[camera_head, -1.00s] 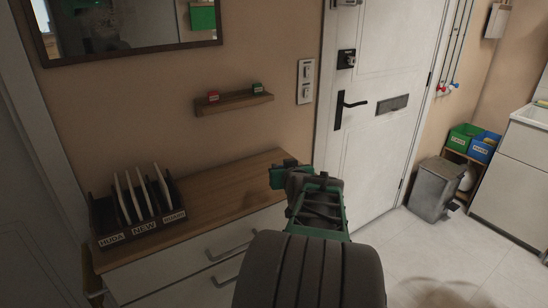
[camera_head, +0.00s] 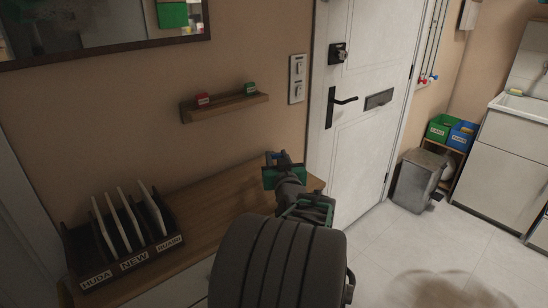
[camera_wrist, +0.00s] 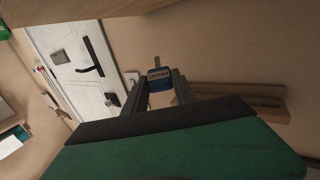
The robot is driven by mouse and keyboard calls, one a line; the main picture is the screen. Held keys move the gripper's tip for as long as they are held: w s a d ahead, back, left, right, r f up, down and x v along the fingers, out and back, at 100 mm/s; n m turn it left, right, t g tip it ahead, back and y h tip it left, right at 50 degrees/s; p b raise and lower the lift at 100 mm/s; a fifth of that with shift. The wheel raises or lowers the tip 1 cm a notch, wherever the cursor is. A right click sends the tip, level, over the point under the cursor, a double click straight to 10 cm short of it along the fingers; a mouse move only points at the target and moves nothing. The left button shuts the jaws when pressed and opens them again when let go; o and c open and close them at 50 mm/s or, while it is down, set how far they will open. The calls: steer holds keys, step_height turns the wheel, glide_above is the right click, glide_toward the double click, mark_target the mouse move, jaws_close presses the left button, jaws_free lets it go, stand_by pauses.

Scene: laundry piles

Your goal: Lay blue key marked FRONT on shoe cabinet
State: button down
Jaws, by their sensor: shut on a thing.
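My gripper (camera_wrist: 160,86) is shut on the blue key (camera_wrist: 159,77), which has a blue tag with a pale label too small to read surely. A metal shaft sticks up from the tag in the wrist view. In the head view my gripper (camera_head: 279,160) shows near the right end of the shoe cabinet (camera_head: 222,196), with a bit of blue at its tip. The cabinet has a bare wooden top and white drawers. The key appears held clear of the top. My arm hides part of the cabinet's right side.
A black letter rack (camera_head: 130,262) stands on the cabinet's left end. A wooden wall shelf (camera_head: 226,107) holds a red and a green key tag. The white door (camera_head: 372,70) is to the right, with a metal bin (camera_head: 412,182) beyond. The cabinet's middle is free.

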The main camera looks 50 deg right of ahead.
steer(key=shift+f+b, duration=0.15)
steer(key=shift+b, duration=0.25)
steer(key=shift+f+b, duration=0.35)
steer(key=shift+b, duration=0.1)
step_height(320, 180, down, 7)
steer(key=b, duration=0.8)
steer(key=shift+f, duration=0.1)
steer(key=c, duration=0.9)
jaws_free()
steer(key=shift+c, duration=0.2)
